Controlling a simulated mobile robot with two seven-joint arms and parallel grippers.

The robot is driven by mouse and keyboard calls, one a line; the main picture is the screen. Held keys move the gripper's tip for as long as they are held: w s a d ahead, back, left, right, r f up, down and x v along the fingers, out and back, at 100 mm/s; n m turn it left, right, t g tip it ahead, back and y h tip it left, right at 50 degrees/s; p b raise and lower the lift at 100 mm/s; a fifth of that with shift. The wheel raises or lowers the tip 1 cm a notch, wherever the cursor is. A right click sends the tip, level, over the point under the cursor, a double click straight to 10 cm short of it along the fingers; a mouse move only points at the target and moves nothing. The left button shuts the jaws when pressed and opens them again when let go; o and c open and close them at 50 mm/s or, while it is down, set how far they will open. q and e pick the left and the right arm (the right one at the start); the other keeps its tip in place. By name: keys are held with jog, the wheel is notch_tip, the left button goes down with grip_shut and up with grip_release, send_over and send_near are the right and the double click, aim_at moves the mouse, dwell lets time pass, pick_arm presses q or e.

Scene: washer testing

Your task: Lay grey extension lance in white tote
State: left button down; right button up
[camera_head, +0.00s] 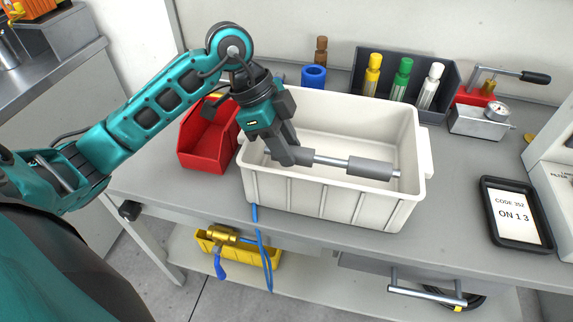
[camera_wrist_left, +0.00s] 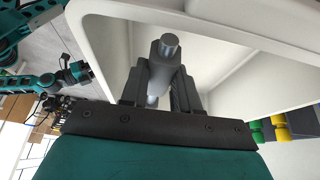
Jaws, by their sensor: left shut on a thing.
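The grey extension lance (camera_head: 370,168) is a rod with thicker grey sleeves, lying roughly level and pointing right. My left gripper (camera_head: 290,155) is shut on its left end. The white tote (camera_head: 330,200) stands on the bench, and the lance is over its opening, near the front wall. I cannot tell whether the lance touches the tote. In the left wrist view the lance (camera_wrist_left: 168,48) points away between the fingers, with the tote's white rim (camera_wrist_left: 230,30) around it.
A red bin (camera_head: 207,145) stands left of the tote. A dark rack with yellow, green and white-capped bottles (camera_head: 403,80) stands behind it. A gauge block (camera_head: 480,122) and a display tablet (camera_head: 515,213) are on the right. A yellow bin (camera_head: 240,250) sits below.

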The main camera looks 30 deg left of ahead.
pick_arm(q)
notch_tip(320, 180, down, 5)
jog(key=shift+r+b, duration=0.15)
jog(key=shift+b, duration=0.25)
jog(key=shift+f, duration=0.65)
jog(key=c, duration=0.8)
grip_release()
